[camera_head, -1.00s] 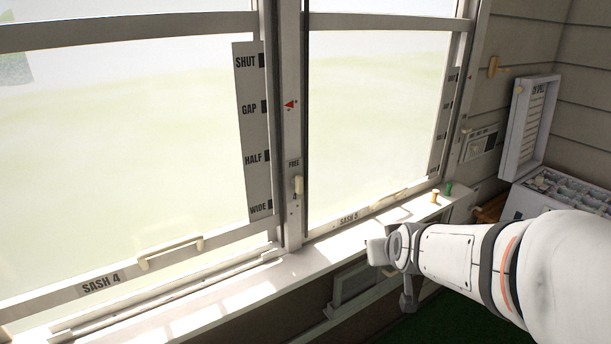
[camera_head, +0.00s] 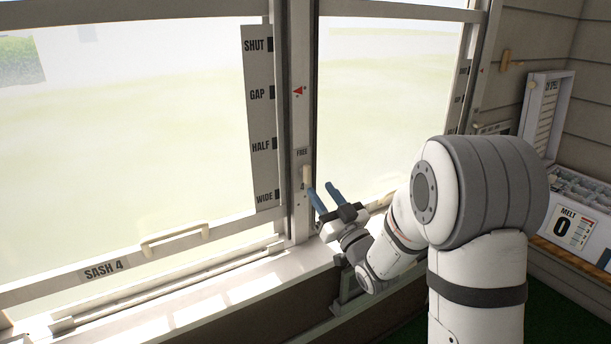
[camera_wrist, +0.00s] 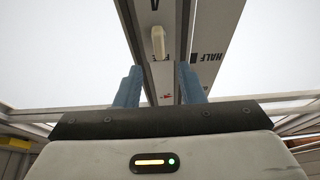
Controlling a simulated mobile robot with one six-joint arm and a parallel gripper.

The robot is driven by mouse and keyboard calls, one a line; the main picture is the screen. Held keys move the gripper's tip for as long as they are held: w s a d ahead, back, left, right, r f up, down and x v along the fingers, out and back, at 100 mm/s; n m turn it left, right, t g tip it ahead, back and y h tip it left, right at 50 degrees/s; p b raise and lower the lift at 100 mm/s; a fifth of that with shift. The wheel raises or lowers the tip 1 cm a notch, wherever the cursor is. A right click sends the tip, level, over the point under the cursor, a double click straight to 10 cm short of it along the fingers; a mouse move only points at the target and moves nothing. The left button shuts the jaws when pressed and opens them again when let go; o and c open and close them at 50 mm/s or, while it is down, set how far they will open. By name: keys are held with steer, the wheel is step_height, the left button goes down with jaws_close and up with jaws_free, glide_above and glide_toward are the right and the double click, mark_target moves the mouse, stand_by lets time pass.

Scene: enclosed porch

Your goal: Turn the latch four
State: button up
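The latch (camera_head: 306,174) is a small cream lever on the post between the two window sashes, just below the word FREE. It stands upright in the head view. My gripper (camera_head: 322,193) is open, its two blue fingers pointing up and left toward the post, just right of and below the latch. In the wrist view the latch (camera_wrist: 158,43) lies ahead, between the lines of the open fingers (camera_wrist: 160,85) and beyond their tips. Nothing is between the fingers. The latch's lower end is close to a fingertip in the head view; I cannot tell whether they touch.
The sash 4 handle (camera_head: 175,240) is on the left window's bottom rail. A scale board (camera_head: 262,120) marked SHUT, GAP, HALF and WIDE stands left of the post. A sunlit sill (camera_head: 215,300) runs below. An open case (camera_head: 548,110) and a MELT 0 card (camera_head: 573,228) are at right.

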mark_target(309, 172)
steer(key=p+x, duration=0.1)
steer(key=x, duration=0.5)
steer(key=shift+w+a+r+p, duration=0.1)
steer(key=shift+w+a+p, duration=0.1)
steer(key=shift+w+p, duration=0.1)
steer(key=shift+c, duration=0.4)
